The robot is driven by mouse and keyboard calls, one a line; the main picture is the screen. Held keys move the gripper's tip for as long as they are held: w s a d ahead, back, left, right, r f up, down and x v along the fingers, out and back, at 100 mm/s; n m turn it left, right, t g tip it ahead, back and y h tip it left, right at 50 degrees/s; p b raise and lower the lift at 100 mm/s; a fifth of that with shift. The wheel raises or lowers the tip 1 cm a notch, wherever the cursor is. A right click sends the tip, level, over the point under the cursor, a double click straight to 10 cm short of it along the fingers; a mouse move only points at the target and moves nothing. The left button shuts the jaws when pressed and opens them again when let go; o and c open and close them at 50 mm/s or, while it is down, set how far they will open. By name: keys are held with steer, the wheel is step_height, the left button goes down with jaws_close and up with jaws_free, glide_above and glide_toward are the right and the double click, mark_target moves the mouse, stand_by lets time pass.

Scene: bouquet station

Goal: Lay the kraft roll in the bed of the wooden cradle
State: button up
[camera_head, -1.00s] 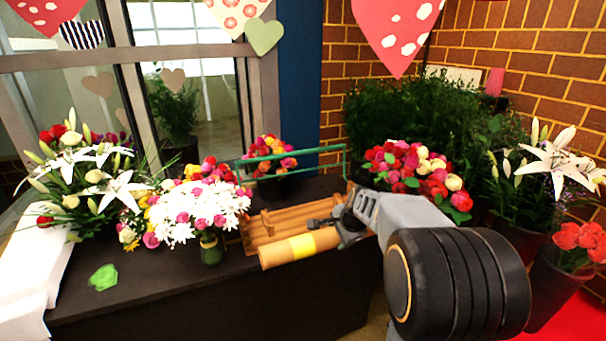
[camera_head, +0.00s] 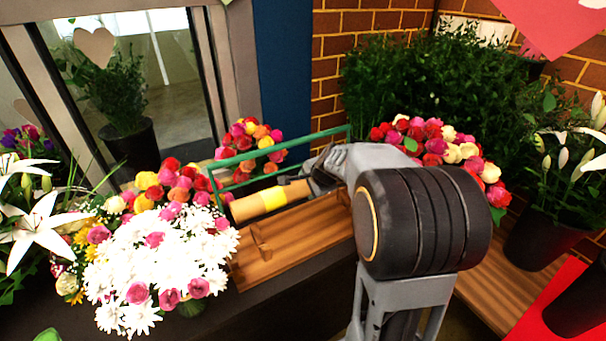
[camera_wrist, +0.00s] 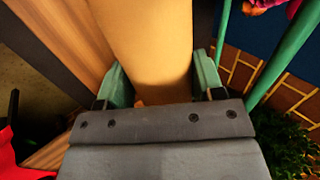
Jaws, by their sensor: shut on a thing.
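The kraft roll (camera_head: 246,207), tan with a yellow band, lies level in my gripper (camera_head: 316,182) over the rear part of the wooden cradle (camera_head: 300,240). My gripper is shut on its right end; the wrist view shows the roll (camera_wrist: 145,35) between the green fingers of my gripper (camera_wrist: 163,75). The cradle has a slatted wooden bed and a green bar frame (camera_head: 290,143) behind. The roll is in front of the green upper bar. Whether it touches the wood cannot be told. My arm hides the cradle's right end.
White daisies with pink roses (camera_head: 165,265) stand close at the cradle's left. Mixed roses (camera_head: 248,145) stand behind the green bar. A red and cream bouquet (camera_head: 440,150) is behind my arm. The dark counter (camera_head: 270,305) is bare in front of the cradle.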

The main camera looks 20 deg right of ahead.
steer(key=shift+w, duration=0.2)
step_height(320, 180, down, 12)
steer(key=b, duration=1)
steer(key=shift+r+b, duration=0.1)
steer(key=shift+b, duration=0.3)
steer(key=o, duration=1.3)
steer(key=shift+o, duration=0.7)
steer(key=shift+s, duration=0.1)
